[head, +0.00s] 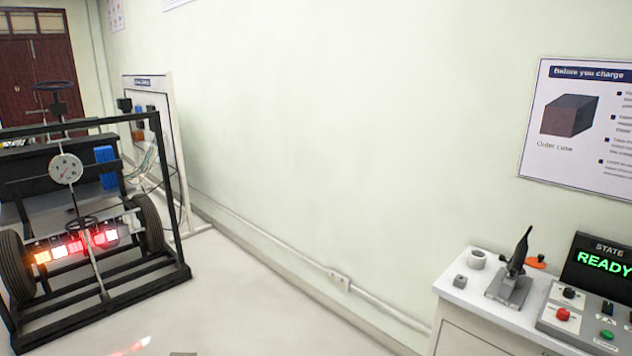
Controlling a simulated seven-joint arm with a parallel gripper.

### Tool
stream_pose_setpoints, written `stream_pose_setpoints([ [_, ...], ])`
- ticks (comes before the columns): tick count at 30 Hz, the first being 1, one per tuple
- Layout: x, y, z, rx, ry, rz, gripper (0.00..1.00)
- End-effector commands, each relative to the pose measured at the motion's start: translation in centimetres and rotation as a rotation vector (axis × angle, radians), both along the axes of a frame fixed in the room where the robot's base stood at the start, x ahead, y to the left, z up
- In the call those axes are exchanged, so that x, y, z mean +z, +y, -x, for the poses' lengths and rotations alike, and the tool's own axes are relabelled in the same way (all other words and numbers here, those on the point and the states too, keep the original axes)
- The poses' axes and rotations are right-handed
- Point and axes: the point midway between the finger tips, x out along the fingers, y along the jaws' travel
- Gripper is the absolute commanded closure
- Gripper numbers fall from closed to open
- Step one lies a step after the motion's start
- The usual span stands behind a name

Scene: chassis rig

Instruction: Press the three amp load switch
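A control panel (585,318) lies on the white bench at the lower right of the head view, cut off by the picture's edge. It carries a red button (562,314), a green button (607,335) and small black switches, one of them (569,293) above the red button. The labels are too small to read, so I cannot tell which control, if any, is the three amp load switch. A display (600,263) behind the panel reads STATE, READY in green. My gripper does not show.
A grey stand (509,289) with an upright black handle (519,252) stands left of the panel, near a white ring (477,260) and a small grey block (460,281). A black chassis frame (177,225) with wheels and lit lamps stands at left. Open floor (260,310) lies between.

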Motion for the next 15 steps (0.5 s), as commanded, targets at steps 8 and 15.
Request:
stream_pose_setpoints([
  [8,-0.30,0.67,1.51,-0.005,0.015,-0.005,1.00],
  [15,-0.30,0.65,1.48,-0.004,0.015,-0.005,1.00],
])
